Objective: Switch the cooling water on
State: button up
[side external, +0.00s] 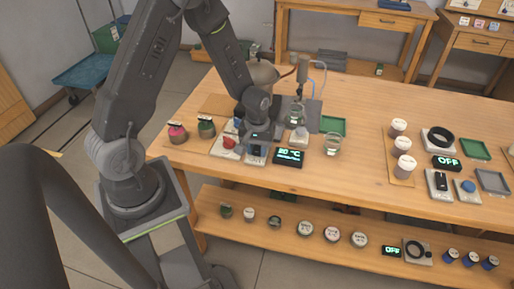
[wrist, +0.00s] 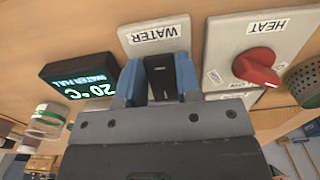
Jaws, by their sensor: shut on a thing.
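The water switch (wrist: 158,68) is a black rocker or lever on a pale plate (wrist: 143,44) labelled WATER. My gripper (wrist: 160,82) has one blue finger on each side of the black switch and is shut on it. The lower part of the switch is hidden by the gripper body. In the side external view my gripper (side external: 257,150) is low at the front of the wooden table, and it covers most of the water plate there. The display (wrist: 80,82) beside it shows 20 °C and a line that begins with WATER; it also shows in the side external view (side external: 289,157).
A plate (wrist: 225,37) labelled HEAT with a red knob (wrist: 257,67) sits close beside the water plate. A glass beaker (side external: 332,145) and a green tray (side external: 333,124) stand to the right. The table (side external: 365,110) is clear towards its middle.

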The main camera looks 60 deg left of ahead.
jog(key=c, duration=0.3)
jog(key=shift+w+a+r+g+h, duration=0.15)
jog(key=shift+a+g+h, duration=0.05)
jog(key=shift+g+h, duration=0.6)
jog(key=shift+w+a+r+g+h, duration=0.15)
jog(key=shift+g+h, duration=0.65)
jog(key=shift+c, duration=0.2)
jog(key=o, duration=0.9)
jog(key=v, duration=1.4)
